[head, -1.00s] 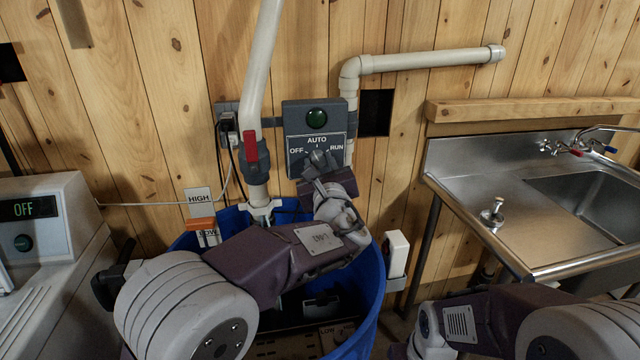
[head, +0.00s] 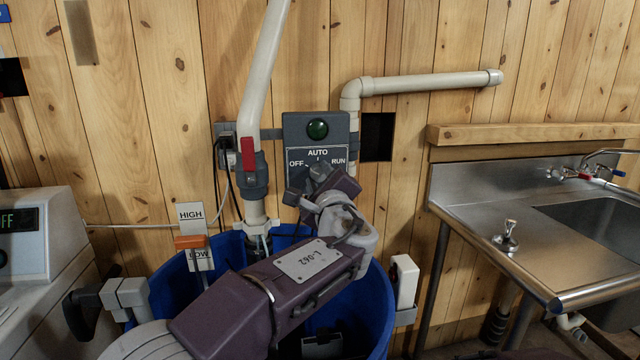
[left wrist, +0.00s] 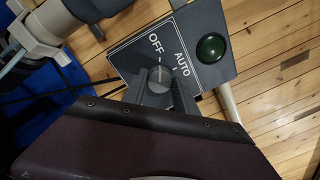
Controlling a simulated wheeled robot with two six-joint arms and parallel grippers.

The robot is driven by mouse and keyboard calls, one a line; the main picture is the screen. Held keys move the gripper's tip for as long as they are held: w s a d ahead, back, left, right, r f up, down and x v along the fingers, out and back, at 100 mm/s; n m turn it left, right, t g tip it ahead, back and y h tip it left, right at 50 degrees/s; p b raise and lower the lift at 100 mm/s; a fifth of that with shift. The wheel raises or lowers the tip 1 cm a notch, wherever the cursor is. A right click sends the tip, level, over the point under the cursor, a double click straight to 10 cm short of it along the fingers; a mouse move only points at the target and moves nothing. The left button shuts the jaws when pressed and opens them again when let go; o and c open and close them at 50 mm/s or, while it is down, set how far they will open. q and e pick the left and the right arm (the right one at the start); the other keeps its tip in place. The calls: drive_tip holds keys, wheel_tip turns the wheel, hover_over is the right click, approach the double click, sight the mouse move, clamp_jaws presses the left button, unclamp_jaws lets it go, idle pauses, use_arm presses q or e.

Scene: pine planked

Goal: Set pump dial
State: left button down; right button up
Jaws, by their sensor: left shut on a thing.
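The pump control box (head: 290,128) is a grey panel on the plank wall with a green lamp (head: 317,128) and a dial marked OFF, AUTO and RUN. My left gripper (head: 318,177) is at the dial, in front of its lower part. In the left wrist view the round grey dial knob (left wrist: 159,79) sits between the two fingers of my left gripper (left wrist: 166,92), which are shut on it. OFF and AUTO show there; RUN is hidden. My gripper covers much of the knob, so I cannot tell its exact setting. My right gripper is out of view.
A blue tub (head: 178,285) stands under the panel. A white pipe (head: 262,75) with a red valve handle (head: 248,153) runs down beside it. A HIGH/LOW gauge (head: 191,215) has an orange marker (head: 190,242). A steel sink (head: 500,205) is at right.

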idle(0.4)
use_arm(q)
drive_tip(key=c, duration=1)
unclamp_jaws()
drive_tip(key=shift+o, duration=0.2)
drive_tip(key=s+d, duration=0.1)
drive_tip(key=s, duration=0.8)
drive_tip(key=shift+d+f+b, duration=0.2)
drive_tip(key=shift+d+b, duration=0.1)
drive_tip(key=shift+b, duration=0.15)
